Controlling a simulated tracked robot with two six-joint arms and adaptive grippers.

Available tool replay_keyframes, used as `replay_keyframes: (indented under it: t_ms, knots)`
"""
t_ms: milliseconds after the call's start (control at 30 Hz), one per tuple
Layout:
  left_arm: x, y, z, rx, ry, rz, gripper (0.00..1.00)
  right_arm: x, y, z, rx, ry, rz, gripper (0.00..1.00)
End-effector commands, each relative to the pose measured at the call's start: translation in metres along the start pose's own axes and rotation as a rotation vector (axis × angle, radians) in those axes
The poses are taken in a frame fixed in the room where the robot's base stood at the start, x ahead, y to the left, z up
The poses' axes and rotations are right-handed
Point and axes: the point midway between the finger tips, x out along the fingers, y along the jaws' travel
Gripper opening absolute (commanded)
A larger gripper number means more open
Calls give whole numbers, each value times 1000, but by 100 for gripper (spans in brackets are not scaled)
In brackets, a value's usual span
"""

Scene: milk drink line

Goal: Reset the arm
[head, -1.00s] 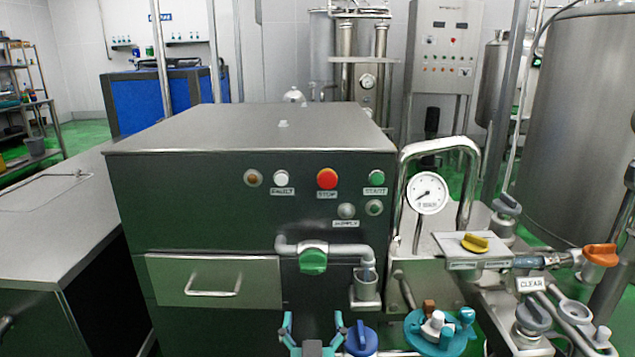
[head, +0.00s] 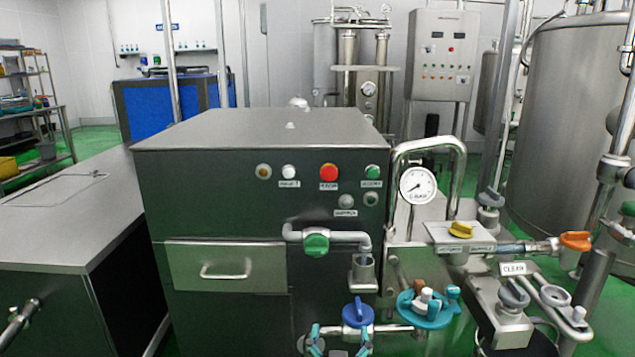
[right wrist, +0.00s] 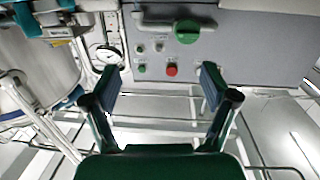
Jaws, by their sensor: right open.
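My right gripper (head: 338,334) shows at the bottom edge of the head view, with only its teal fingertips and part of its body in the picture. It is open, with nothing between the fingers. It stands in front of the dark machine cabinet, just below a blue valve handle (head: 358,312). In the right wrist view the open fingers (right wrist: 160,88) are spread wide with empty space between them. The machine's panel appears upside down beyond them, with a red button (right wrist: 171,69) and a green valve handle (right wrist: 187,31). My left gripper is not in view.
The cabinet (head: 215,190) has a drawer (head: 228,266) and a red stop button (head: 328,172). To its right are a pressure gauge (head: 417,186), a teal round fitting (head: 425,308) and an orange valve handle (head: 575,241). A steel counter (head: 60,220) stands at left.

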Motion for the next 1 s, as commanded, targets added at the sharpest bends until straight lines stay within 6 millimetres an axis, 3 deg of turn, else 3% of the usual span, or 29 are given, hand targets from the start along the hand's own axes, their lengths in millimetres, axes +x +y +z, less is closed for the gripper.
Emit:
replay_keyframes:
  t_ms: [267,367,467,600,700,833,1000]
  knots:
    - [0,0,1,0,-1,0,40,16,70,62,-39,-117,106,85]
    - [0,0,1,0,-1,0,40,15,98,101,-56,-203,120,85]
    - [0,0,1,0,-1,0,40,4,127,158,-52,-345,111,85]
    - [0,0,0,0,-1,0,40,-43,153,250,21,-627,48,85]
    - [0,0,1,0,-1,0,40,-92,152,302,104,-837,-20,85]
    - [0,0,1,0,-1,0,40,-156,137,341,205,-1075,-107,85]
    - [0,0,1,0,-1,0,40,-227,108,356,283,-1325,-222,85]
